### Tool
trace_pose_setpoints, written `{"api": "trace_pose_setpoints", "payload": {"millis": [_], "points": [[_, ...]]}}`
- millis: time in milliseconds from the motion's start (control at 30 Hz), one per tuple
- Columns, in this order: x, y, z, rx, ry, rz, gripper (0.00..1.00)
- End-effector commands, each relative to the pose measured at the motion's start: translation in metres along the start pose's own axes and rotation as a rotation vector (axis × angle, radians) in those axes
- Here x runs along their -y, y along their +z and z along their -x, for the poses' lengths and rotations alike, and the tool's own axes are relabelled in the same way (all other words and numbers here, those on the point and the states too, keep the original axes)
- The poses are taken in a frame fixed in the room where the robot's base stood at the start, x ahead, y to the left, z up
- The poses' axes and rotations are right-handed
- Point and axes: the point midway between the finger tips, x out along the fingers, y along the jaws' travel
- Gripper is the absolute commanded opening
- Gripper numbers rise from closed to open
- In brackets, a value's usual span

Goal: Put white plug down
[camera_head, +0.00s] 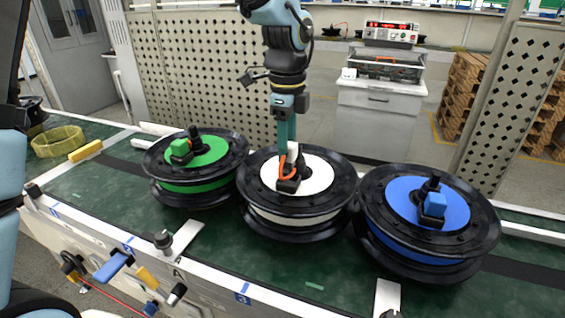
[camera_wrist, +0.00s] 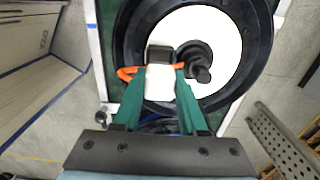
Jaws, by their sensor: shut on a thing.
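The white plug (camera_head: 293,151) is between the green fingers of my gripper (camera_head: 287,143), over the middle hub motor. In the wrist view the plug (camera_wrist: 160,84) is pinched between both fingers (camera_wrist: 158,88). A dark block (camera_wrist: 159,55) sits at its far end, and an orange cable (camera_wrist: 127,73) loops to its left. The middle hub motor (camera_head: 318,178) has a white disc and a black shaft stub; its wheel (camera_wrist: 215,45) fills the upper wrist view. I cannot tell whether the plug touches the disc.
A hub motor with a green disc (camera_head: 212,151) and green plug stands left. One with a blue disc (camera_head: 455,208) and blue plug stands right. All stand close together on the green conveyor (camera_head: 90,200). A yellow ring (camera_head: 58,141) lies at far left.

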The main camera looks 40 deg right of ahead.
Motion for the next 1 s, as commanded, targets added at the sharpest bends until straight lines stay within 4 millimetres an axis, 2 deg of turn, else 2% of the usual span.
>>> {"api": "trace_pose_setpoints", "payload": {"millis": [400, 833, 867, 1000], "points": [[0.000, 0.000, -0.047, 0.000, 0.001, 0.000, 0.00], [0.000, 0.000, -0.055, 0.000, -0.001, 0.001, 0.00], [0.000, 0.000, -0.054, 0.000, -0.001, 0.001, 0.44], [0.000, 0.000, -0.054, 0.000, -0.001, 0.001, 0.59]]}}
